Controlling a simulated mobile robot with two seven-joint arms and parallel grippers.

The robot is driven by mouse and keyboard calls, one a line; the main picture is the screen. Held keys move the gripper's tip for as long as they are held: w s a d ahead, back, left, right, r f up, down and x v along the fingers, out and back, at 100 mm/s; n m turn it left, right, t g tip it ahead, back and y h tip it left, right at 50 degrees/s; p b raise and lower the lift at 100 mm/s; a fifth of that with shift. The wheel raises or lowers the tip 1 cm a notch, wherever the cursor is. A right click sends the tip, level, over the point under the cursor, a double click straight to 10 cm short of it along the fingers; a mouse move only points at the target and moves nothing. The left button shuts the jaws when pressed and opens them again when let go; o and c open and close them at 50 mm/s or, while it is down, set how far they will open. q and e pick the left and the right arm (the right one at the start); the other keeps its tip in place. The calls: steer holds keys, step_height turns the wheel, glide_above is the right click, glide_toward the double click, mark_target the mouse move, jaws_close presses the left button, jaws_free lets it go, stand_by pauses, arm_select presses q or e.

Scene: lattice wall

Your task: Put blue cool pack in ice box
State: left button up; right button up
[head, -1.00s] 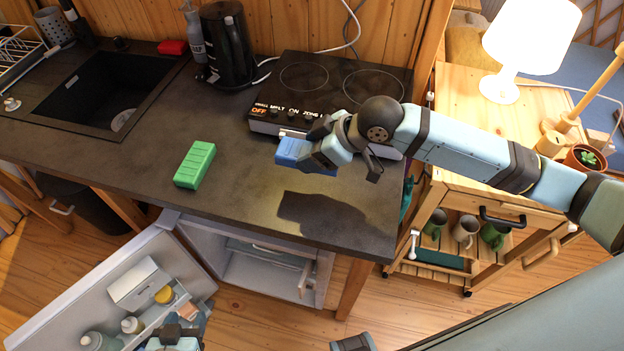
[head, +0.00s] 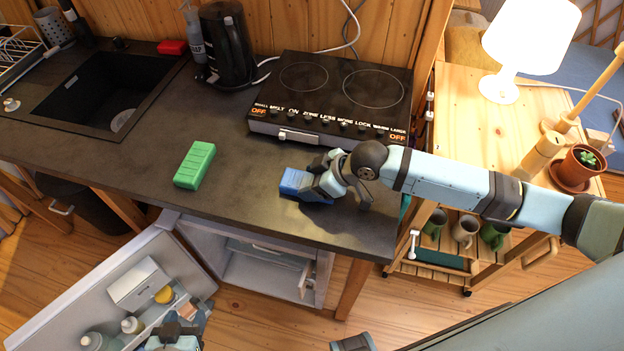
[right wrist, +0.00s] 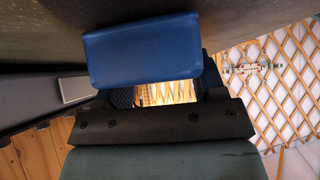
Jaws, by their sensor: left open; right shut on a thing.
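The blue cool pack (head: 292,182) is in my right gripper (head: 318,186), low over the right part of the dark counter; whether it touches the counter is unclear. In the right wrist view the blue pack (right wrist: 142,50) sits between the fingers (right wrist: 155,92). A cabinet-like cold box (head: 218,243) stands open under the counter, with a pale interior and a drawer inside; I take it as the ice box. Its door (head: 85,290) is swung out to the lower left. My left gripper (head: 176,335) is open beside the door's shelves, partly cut off by the bottom edge.
A green block (head: 195,165) lies on the counter left of the blue pack. The cooktop (head: 330,95), kettle (head: 228,48) and sink (head: 95,92) are behind. A wooden trolley (head: 480,145) with a lamp stands at right. The counter between green block and blue pack is clear.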

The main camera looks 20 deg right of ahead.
steer(key=shift+f, duration=0.1)
steer(key=o, duration=1.1)
